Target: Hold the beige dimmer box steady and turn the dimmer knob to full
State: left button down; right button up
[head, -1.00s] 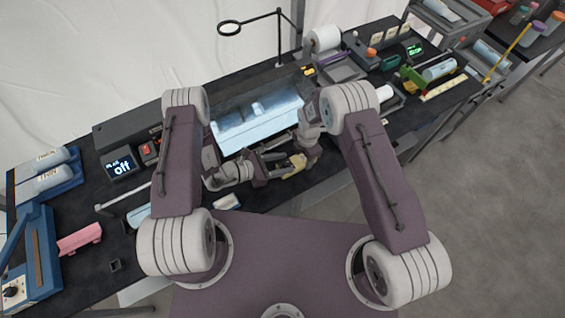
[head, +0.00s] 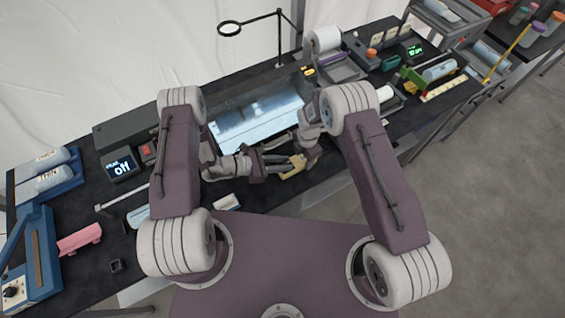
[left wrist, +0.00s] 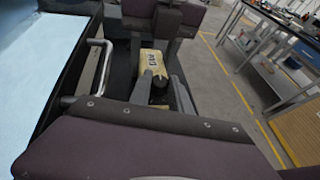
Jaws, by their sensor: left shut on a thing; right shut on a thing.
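The small beige dimmer box (head: 292,166) is held above the front edge of the black bench, in front of the lit panel. In the left wrist view the box (left wrist: 153,58) shows dark lettering on its face. My right gripper (head: 303,158) is shut on the box's far part; its fingers stand on both sides of it in the left wrist view. My left gripper (head: 279,165) comes in from the left at the box's near end. Its fingers are shut on a small dark round part there, seemingly the dimmer knob (left wrist: 160,81). The knob's setting is too small to read.
The pale blue panel (head: 255,122) lies behind the grippers, with a metal handle (left wrist: 92,65) along its near side. A dark display (head: 120,165) stands at left, its lit text resembling "off". A pink block (head: 79,239) lies front left. Open floor is at right.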

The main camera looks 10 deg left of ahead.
pick_arm(q)
jog(key=c, duration=1.2)
grip_release()
jog(key=shift+r, duration=0.1)
notch_tip(320, 180, up, 10)
jog(key=shift+f, duration=0.1)
